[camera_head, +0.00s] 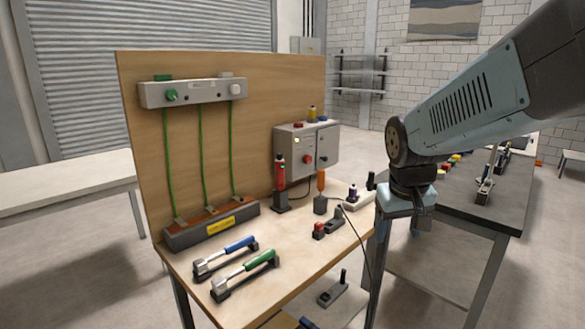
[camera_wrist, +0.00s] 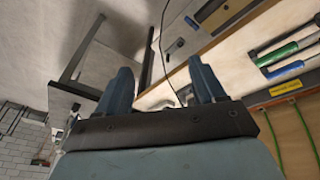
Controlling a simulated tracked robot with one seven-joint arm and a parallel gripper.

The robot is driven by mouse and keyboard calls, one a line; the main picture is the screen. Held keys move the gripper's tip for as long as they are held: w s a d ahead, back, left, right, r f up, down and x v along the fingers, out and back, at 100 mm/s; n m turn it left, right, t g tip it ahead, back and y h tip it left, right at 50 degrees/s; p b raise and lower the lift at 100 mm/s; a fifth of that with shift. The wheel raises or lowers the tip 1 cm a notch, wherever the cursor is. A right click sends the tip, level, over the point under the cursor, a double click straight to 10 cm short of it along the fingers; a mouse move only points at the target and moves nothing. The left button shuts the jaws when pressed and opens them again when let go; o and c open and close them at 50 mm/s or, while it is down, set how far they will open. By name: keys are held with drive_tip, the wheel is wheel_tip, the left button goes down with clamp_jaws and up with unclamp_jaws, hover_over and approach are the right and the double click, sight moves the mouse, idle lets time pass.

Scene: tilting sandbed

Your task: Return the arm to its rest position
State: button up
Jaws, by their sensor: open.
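My arm reaches in from the upper right of the head view, bent at a round joint, with its end hanging downward. My gripper (camera_head: 404,212) is in front of the gap between the wooden workbench (camera_head: 300,290) and the dark table (camera_head: 510,195). In the wrist view, the two blue-grey fingers of my gripper (camera_wrist: 160,68) stand apart with nothing between them. The gripper is open and empty. In the head view its fingertips are small and hard to make out.
The workbench carries a blue-handled tool (camera_head: 238,245), a green-handled tool (camera_head: 258,260), a grey control box (camera_head: 305,150) and a red screwdriver-like tool (camera_head: 280,172). A wooden back panel (camera_head: 240,90) stands behind them. A black cable hangs near my gripper. A pale table (camera_head: 70,180) stands left.

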drive_tip(key=s+d+r+t+y, duration=0.1)
drive_tip(key=s+d+r+t, duration=0.1)
drive_tip(key=s+r, duration=0.4)
drive_tip(key=shift+s+d+m, duration=0.25)
drive_tip(key=shift+s+m, duration=0.15)
drive_tip(key=shift+s, duration=1.1)
